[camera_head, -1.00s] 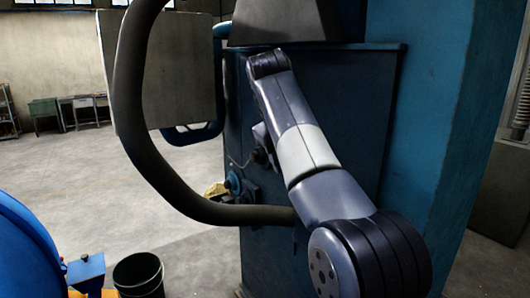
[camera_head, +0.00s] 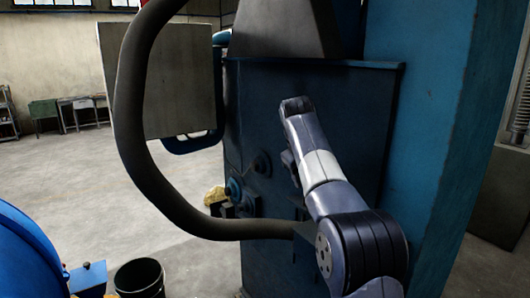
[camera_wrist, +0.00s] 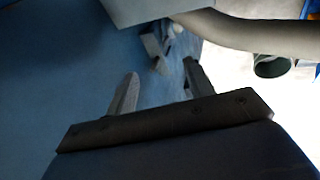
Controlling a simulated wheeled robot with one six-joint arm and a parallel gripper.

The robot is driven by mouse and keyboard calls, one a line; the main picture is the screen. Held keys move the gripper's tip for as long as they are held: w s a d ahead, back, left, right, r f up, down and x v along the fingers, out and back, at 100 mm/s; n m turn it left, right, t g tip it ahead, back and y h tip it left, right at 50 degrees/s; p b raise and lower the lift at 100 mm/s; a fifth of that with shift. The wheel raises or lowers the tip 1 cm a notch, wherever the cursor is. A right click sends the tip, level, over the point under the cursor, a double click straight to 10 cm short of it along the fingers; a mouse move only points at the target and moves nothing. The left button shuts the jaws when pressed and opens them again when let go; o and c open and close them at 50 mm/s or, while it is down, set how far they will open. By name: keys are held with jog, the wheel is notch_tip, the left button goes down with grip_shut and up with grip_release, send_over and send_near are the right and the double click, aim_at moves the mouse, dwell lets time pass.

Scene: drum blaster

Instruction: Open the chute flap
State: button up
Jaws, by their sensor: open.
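My gripper (camera_wrist: 162,72) shows in the wrist view with its two fingers apart and nothing between them. Beyond the fingertips is a blue wall with small grey fittings (camera_wrist: 155,45) on it. A pale grey box-like part (camera_wrist: 155,8) crosses the top of that view. I cannot tell which part is the chute flap. Dark round fittings (camera_head: 262,163) sit on the machine front, left of my arm.
A thick dark hose (camera_head: 135,130) loops left of my arm and joins the machine low down. A grey panel (camera_head: 160,80) stands behind the hose. A black bucket (camera_head: 140,278) and a blue rounded body (camera_head: 30,255) are at lower left. Open floor lies further left.

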jog(key=s+d+f+m+t+y+b, duration=0.1)
jog(key=s+d+f+t+y+b, duration=0.2)
jog(key=s+d+t+b, duration=0.2)
jog(key=s, duration=0.3)
jog(key=shift+d+f+t, duration=0.15)
jog(key=shift+f+t, duration=0.05)
jog(key=shift+t, duration=0.1)
dwell(0.8)
jog(key=shift+s+r, duration=0.1)
jog(key=shift+s, duration=0.1)
dwell(0.4)
